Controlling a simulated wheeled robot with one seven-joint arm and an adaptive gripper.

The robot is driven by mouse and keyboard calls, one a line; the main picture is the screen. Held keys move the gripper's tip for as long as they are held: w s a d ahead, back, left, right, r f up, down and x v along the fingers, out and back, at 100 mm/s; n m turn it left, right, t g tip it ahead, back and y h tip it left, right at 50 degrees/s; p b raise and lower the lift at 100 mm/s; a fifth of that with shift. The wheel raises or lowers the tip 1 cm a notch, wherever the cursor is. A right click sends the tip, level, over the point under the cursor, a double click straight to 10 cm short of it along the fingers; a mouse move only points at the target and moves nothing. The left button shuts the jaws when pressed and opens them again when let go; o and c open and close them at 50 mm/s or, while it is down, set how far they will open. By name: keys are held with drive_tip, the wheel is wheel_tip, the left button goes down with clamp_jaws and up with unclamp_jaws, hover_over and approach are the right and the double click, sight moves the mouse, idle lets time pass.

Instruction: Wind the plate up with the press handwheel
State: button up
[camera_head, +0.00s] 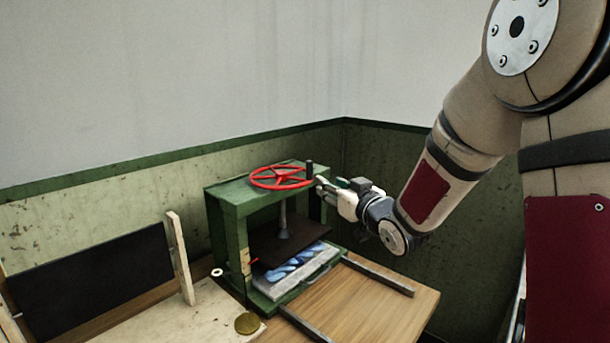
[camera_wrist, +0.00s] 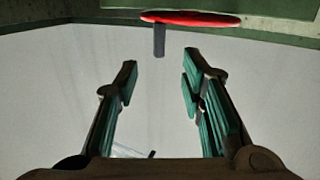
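The red press handwheel (camera_head: 281,178) lies flat on top of the green press frame (camera_head: 228,208). Its dark upright handle (camera_head: 309,169) stands on the rim's right side. In the wrist view the wheel (camera_wrist: 190,18) appears inverted, with the handle (camera_wrist: 159,40) pointing down. A screw (camera_head: 283,218) runs down to the dark brown plate (camera_head: 290,240), which hangs above blue twisted bundles (camera_head: 296,262). My gripper (camera_head: 322,184) is just right of the handle; in the wrist view its open fingers (camera_wrist: 160,66) are empty, with the handle ahead, centred in the gap.
The bundles lie on a pale tray (camera_head: 300,283) in the press. Rails (camera_head: 378,275) run over the wooden table (camera_head: 375,308). A dark board (camera_head: 95,278), a wooden post (camera_head: 180,258) and a brass disc (camera_head: 248,323) are on the left. Walls stand close behind.

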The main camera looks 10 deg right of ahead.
sight(311, 171)
drive_tip(key=shift+t, duration=0.3)
drive_tip(key=x, duration=1.3)
drive_tip(key=shift+w+f, duration=0.2)
drive_tip(key=shift+w, duration=0.2)
clamp_jaws()
